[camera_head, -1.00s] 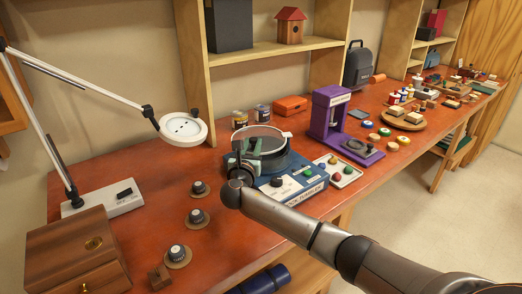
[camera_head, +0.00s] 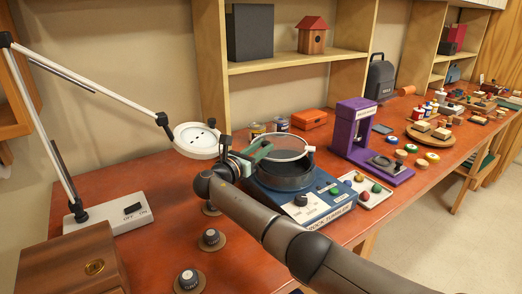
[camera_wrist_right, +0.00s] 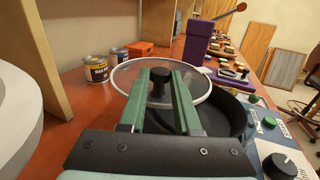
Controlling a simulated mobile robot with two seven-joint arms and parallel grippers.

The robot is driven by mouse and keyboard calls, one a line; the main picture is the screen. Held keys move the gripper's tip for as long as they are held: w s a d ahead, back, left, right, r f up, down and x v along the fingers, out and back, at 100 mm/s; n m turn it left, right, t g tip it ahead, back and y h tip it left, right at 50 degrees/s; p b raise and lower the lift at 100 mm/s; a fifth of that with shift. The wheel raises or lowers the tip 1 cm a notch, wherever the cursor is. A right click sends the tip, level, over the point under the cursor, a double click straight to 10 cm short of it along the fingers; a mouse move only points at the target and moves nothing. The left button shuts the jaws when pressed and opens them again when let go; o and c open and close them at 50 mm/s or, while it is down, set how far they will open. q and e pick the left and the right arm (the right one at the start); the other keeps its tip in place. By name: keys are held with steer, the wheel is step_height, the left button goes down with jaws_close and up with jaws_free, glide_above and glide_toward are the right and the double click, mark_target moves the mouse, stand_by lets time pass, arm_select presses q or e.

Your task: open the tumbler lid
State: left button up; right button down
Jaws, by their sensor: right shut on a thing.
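The rock tumbler (camera_head: 322,205) is a blue box with a dial and buttons, with a dark round drum (camera_head: 283,178) on top. Its clear round lid (camera_head: 290,147) is raised above the drum, and a dark gap shows between them. In the right wrist view the lid (camera_wrist_right: 120,88) sits left of the drum's dark opening (camera_wrist_right: 222,113). My right gripper (camera_head: 262,150) comes from the left side of the tumbler. In the wrist view its green fingers (camera_wrist_right: 163,78) are shut on the lid's black knob (camera_wrist_right: 160,90). My left gripper is out of view.
A lamp head (camera_head: 197,139) hangs close to my right wrist. Paint cans (camera_head: 257,129) and an orange box (camera_head: 309,119) stand behind the tumbler. A tray of coloured stones (camera_head: 366,190) and a purple press (camera_head: 352,130) are to its right. Knobs (camera_head: 210,239) sit front left.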

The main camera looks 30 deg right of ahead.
steer(key=c, duration=0.6)
jaws_free()
steer(key=v, duration=1.2)
steer(key=shift+s+a, duration=0.15)
steer(key=shift+s, duration=0.05)
